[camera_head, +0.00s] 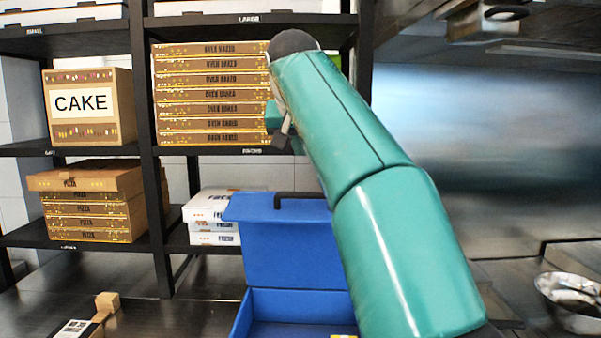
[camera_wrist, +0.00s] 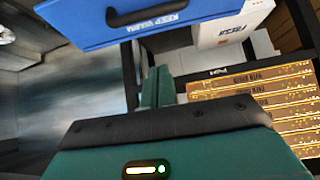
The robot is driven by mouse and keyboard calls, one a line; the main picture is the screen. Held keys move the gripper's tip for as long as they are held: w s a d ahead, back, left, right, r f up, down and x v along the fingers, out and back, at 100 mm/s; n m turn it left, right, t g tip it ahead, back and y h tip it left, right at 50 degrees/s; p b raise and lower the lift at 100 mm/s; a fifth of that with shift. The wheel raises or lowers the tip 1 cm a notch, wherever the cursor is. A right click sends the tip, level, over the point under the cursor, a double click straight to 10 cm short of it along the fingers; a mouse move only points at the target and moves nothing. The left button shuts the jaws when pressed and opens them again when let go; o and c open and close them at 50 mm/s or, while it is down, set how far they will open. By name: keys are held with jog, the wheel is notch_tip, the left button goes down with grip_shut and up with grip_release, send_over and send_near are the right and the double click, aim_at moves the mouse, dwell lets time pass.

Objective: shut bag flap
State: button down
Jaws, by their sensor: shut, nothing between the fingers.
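The blue bag (camera_head: 245,318) stands on the counter at bottom centre in the head view, partly hidden by my arm. Its flap (camera_head: 285,250) stands upright at the back, so the bag is open. A dark handle (camera_head: 290,196) sits on the flap's top edge. In the wrist view the flap (camera_wrist: 85,22) shows at the top, with its handle and the words "KEEP WARM". My gripper (camera_head: 277,125) is raised above and behind the flap, in front of the shelf boxes. In the wrist view its teal fingers (camera_wrist: 157,88) are together and empty, apart from the flap.
A shelf behind holds stacked brown pizza boxes (camera_head: 210,95), a cake box (camera_head: 88,105), more pizza boxes (camera_head: 90,205) and white boxes (camera_head: 212,212). A wooden item (camera_head: 92,318) lies at lower left. A metal bowl (camera_head: 572,300) stands at right.

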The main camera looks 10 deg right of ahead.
send_over(302, 208)
jog(key=w, duration=0.3)
jog(key=f, duration=0.6)
jog(key=shift+s+d+f, duration=0.25)
jog(key=shift+d+f, duration=0.05)
jog(key=shift+f, duration=0.1)
jog(key=shift+d+f, duration=0.15)
jog(key=shift+f, duration=0.1)
jog(key=shift+s+a+f, duration=0.2)
jog(key=shift+s+f, duration=0.05)
jog(key=shift+s, duration=0.4)
jog(key=shift+s+a+f, duration=0.2)
jog(key=shift+s, duration=0.4)
jog(key=shift+f, duration=0.25)
jog(key=shift+s+a, duration=0.15)
jog(key=shift+s, duration=0.25)
jog(key=shift+w+f, duration=0.15)
jog(key=shift+w, duration=0.05)
jog(key=shift+s, duration=0.1)
